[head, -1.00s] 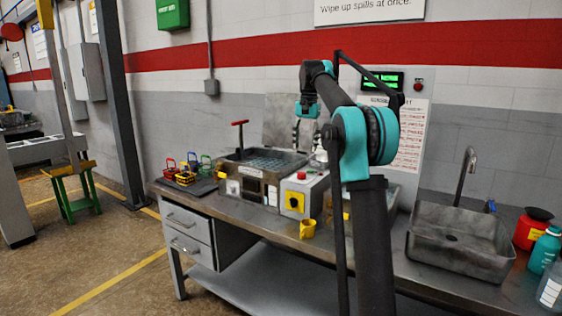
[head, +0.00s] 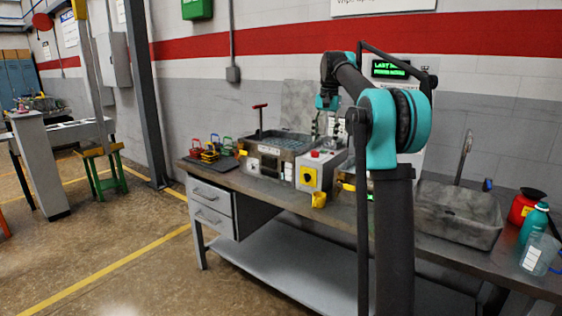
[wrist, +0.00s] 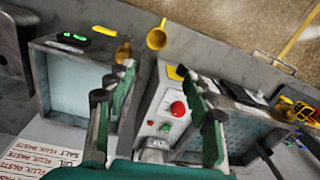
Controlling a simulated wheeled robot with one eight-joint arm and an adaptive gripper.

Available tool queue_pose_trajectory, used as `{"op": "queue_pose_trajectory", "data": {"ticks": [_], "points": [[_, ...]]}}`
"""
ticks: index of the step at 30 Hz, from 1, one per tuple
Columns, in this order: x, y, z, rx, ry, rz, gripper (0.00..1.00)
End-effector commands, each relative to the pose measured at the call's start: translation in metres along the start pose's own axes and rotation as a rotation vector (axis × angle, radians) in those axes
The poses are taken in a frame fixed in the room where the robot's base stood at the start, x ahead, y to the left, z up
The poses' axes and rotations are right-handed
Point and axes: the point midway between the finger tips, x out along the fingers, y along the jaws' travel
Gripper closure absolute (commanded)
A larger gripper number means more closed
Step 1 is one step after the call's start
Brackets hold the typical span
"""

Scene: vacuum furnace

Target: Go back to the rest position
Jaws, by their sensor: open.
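My gripper (wrist: 158,125) is open in the wrist view, its two green and grey fingers spread with nothing held between them. It hangs above the workbench, over the grey control box (wrist: 168,110) with a red button and the tank beside it. In the head view my arm rises in front of the bench and bends toward the wall. My gripper (head: 327,125) shows small there, above the control box (head: 315,172); its fingertips are hard to make out.
A yellow cup (head: 319,200) stands near the front edge of the bench (head: 275,197). A liquid-filled tank (head: 272,150) and small coloured baskets (head: 208,150) are left. A sink (head: 458,213), red can (head: 524,206) and teal bottle (head: 534,222) are right.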

Motion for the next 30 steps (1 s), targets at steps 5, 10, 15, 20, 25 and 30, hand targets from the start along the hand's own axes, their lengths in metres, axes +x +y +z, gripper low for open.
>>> {"op": "queue_pose_trajectory", "data": {"ticks": [5, 10, 15, 20, 25, 30], "points": [[0.015, 0.009, 0.01, -0.029, 0.019, -0.007, 0.48], [0.037, 0.022, 0.026, -0.068, 0.044, -0.016, 0.48], [0.072, 0.045, 0.056, -0.128, 0.083, -0.026, 0.48], [0.127, 0.082, 0.107, -0.209, 0.135, -0.037, 0.48], [0.191, 0.127, 0.175, -0.298, 0.194, -0.043, 0.48], [0.256, 0.177, 0.252, -0.384, 0.253, -0.044, 0.48]]}}
